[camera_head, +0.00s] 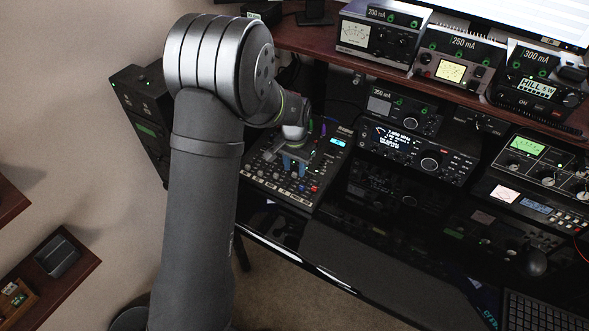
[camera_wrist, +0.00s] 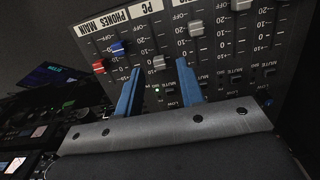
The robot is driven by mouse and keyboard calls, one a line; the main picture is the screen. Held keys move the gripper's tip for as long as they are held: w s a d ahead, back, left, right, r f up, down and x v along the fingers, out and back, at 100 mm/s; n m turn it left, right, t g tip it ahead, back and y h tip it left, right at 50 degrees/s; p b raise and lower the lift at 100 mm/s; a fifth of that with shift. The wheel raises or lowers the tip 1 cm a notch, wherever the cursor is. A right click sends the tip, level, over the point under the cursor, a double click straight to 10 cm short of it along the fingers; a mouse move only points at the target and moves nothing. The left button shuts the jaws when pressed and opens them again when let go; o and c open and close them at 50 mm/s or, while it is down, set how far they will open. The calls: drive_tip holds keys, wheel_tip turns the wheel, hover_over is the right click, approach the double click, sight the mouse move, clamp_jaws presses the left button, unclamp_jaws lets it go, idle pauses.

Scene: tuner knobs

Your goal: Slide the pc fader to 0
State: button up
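The PC fader (camera_wrist: 158,62) is a grey cap under the PC label, in the wrist view. It sits low in its slot, towards the +10 end; its exact mark is hard to read. My gripper (camera_wrist: 159,75) is open, with one blue finger on either side of this cap and visible gaps between. Whether the fingers touch the panel is unclear. In the head view the mixer panel (camera_head: 312,193) lies on the desk under my gripper (camera_head: 291,163), and my arm hides part of it.
A red cap (camera_wrist: 98,66) and a blue cap (camera_wrist: 118,48) are left of the PC fader. Another grey cap (camera_wrist: 195,28) is close on the right, higher up. A radio (camera_head: 400,148) stands right of the mixer, with more equipment on the shelf behind.

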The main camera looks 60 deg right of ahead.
sight(294, 173)
wheel_tip(294, 173, up, 16)
drive_tip(key=shift+f, duration=0.2)
drive_tip(key=shift+f, duration=0.1)
idle(0.5)
wheel_tip(294, 173, down, 17)
drive_tip(key=shift+f, duration=0.2)
drive_tip(key=shift+a, duration=0.2)
idle(0.5)
